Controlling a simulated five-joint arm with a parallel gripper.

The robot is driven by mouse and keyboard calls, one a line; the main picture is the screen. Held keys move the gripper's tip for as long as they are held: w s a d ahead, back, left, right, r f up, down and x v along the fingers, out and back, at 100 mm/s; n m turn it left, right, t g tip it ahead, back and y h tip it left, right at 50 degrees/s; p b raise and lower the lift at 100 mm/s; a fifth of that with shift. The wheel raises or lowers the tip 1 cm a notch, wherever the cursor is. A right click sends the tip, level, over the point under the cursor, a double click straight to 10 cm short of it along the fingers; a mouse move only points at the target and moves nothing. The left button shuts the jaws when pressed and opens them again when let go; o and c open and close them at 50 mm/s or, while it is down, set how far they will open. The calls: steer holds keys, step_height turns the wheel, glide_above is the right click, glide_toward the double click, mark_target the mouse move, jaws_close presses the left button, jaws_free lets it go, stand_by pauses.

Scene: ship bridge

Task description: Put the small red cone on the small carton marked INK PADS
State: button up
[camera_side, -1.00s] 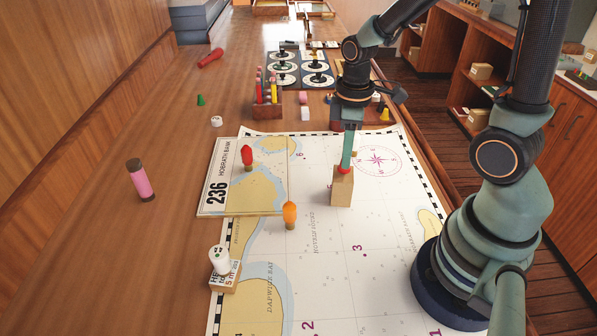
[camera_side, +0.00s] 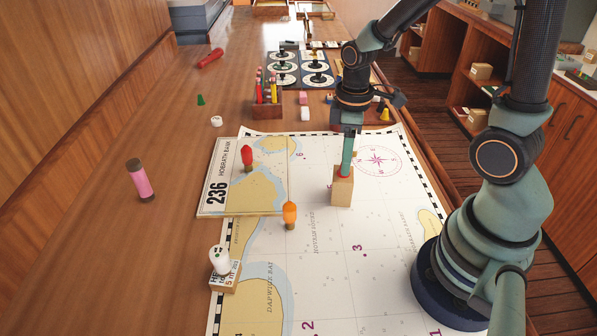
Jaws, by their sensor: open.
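A small tan carton (camera_side: 342,192) stands on the chart, left of the compass rose. No marking can be read on its visible side. A bit of red, which looks like the small red cone (camera_side: 343,175), shows at the top of the carton at my gripper's tip. Most of it is hidden by the finger, so its full shape cannot be made out. My gripper (camera_side: 346,171) points straight down over the carton, open, with its fingertips around or just beside the red thing at the carton's top.
On the chart sheets stand a red peg (camera_side: 247,157), an orange peg (camera_side: 290,214) and a white piece (camera_side: 219,259) on a small printed block. A pencil rack (camera_side: 267,96) and yellow cone (camera_side: 385,115) stand behind.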

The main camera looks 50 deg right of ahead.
steer(key=a+r+m+t, duration=0.2)
steer(key=r+m, duration=0.1)
steer(key=r, duration=0.4)
steer(key=s+a+r+m+t, duration=0.1)
steer(key=a+r+m+t, duration=0.1)
steer(key=r, duration=0.6)
steer(key=shift+s+r+m+t, duration=0.2)
steer(key=shift+r+m+t, duration=0.05)
steer(key=shift+m+t, duration=0.55)
stand_by(0.5)
